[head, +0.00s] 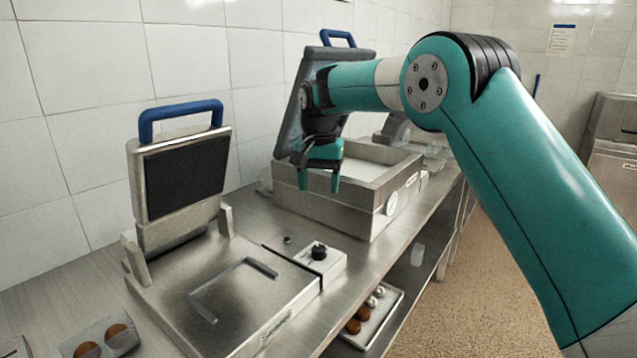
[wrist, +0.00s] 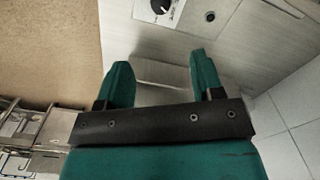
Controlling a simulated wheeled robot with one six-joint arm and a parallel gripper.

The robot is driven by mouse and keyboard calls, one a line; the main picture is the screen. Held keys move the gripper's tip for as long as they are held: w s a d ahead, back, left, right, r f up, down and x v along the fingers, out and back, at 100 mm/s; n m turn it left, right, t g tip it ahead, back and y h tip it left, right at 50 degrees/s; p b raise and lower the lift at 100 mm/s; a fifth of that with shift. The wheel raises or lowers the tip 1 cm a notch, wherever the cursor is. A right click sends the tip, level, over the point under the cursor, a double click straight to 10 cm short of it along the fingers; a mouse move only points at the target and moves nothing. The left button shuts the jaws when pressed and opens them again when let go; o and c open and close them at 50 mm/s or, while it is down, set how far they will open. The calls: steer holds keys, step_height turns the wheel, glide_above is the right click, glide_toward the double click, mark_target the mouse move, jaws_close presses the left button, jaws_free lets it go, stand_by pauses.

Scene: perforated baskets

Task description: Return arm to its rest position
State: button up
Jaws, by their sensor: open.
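My gripper (head: 320,178) hangs at the end of my teal arm, fingers pointing down, in front of the second appliance (head: 350,212) on the steel counter. In the wrist view my gripper (wrist: 160,72) shows two teal fingers set apart, with nothing between them. It is open and empty. My arm reaches in from the right of the head view, bent at the elbow. Whether the fingertips touch the appliance cannot be told.
A press with a raised lid and blue handle (head: 180,112) stands open at the left front. Its control knob (head: 318,252) faces up. A tray (head: 372,318) with round brown items sits on the lower shelf. The tiled wall (head: 70,100) is behind; the floor (head: 480,270) at right is clear.

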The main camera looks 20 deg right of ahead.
steer(key=shift+r, duration=0.2)
steer(key=s+a+r+n+y, duration=0.1)
steer(key=s+r+n, duration=0.15)
steer(key=s, duration=0.55)
steer(key=s+a+r+n+y, duration=0.15)
steer(key=s+n, duration=0.25)
steer(key=s, duration=0.5)
steer(key=s+a+f+n+y, duration=0.1)
steer(key=s+n, duration=0.2)
steer(key=s, duration=0.8)
steer(key=s+a+f+n, duration=0.1)
steer(key=s+f+n, duration=0.1)
steer(key=s, duration=0.9)
steer(key=shift+n+y, duration=0.35)
steer(key=shift+n, duration=0.3)
steer(key=shift+f, duration=0.1)
